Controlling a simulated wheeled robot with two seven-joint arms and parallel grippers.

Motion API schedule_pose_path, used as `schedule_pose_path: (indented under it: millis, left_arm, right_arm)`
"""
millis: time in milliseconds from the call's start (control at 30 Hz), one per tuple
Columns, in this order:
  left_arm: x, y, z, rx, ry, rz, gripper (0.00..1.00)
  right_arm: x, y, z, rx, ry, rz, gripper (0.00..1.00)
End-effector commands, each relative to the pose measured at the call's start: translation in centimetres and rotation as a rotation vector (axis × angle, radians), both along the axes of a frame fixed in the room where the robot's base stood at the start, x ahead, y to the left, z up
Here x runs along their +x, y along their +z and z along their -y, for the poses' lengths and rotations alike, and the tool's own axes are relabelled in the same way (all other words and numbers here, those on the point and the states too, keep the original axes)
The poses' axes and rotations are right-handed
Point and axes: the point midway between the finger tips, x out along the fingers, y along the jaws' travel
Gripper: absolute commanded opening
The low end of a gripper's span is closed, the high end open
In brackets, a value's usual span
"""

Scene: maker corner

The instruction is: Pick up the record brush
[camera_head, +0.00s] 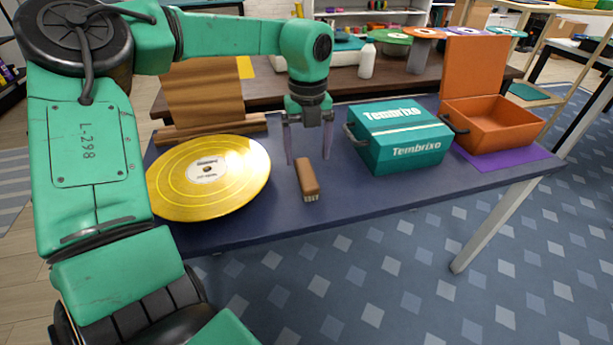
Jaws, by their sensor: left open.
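The record brush (307,179) is a small brown block with pale bristles at its near end. It lies on the dark blue table between the yellow record and the teal box. My left gripper (308,161) points down over the table, its two fingers apart, one to each side of the brush's far end in the picture. I cannot tell whether the fingers touch the brush or how far above the table they are. My right gripper is not in view.
A yellow record (209,178) lies left of the brush. A teal Tembrixo box (398,137) with dark handles stands to the right. Beyond it an open orange box (490,122) stands on a purple mat (507,158). The table (340,206) is bare in front of the brush.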

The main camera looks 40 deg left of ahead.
Motion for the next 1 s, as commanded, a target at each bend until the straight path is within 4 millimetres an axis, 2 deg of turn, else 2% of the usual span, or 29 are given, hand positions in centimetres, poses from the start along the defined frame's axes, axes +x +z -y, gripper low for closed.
schedule_pose_path:
  millis: [33,167,400,633,667,800,867,900,1000]
  left_arm:
    - [-0.1,-1.1,0.0,-0.003,0.001,-0.003,0.85]
    - [0.0,-2.6,0.0,-0.001,0.0,-0.002,0.85]
    - [0.1,-6.9,-0.2,-0.002,0.001,-0.003,0.85]
    - [0.1,-7.3,-0.2,-0.001,0.001,0.001,0.85]
    - [0.1,-7.3,-0.2,-0.001,0.001,0.001,0.81]
    - [0.1,-7.3,-0.2,-0.001,0.001,0.001,0.28]
    - [0.1,-7.3,-0.2,-0.001,0.001,0.001,0.05]
    - [0.1,-7.3,-0.2,-0.001,0.001,0.001,0.0]
    - [0.1,-7.3,-0.2,-0.001,0.001,0.001,0.0]
  right_arm:
    - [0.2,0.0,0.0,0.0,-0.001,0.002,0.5]
    - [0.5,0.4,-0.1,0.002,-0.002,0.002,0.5]
    - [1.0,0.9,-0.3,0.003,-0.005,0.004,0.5]
    - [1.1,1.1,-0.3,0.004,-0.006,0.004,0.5]
    - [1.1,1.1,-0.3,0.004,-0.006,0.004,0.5]
    - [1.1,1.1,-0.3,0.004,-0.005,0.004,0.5]
    - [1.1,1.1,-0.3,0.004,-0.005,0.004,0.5]
    - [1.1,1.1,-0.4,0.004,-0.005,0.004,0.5]
    - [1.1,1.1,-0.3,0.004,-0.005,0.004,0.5]
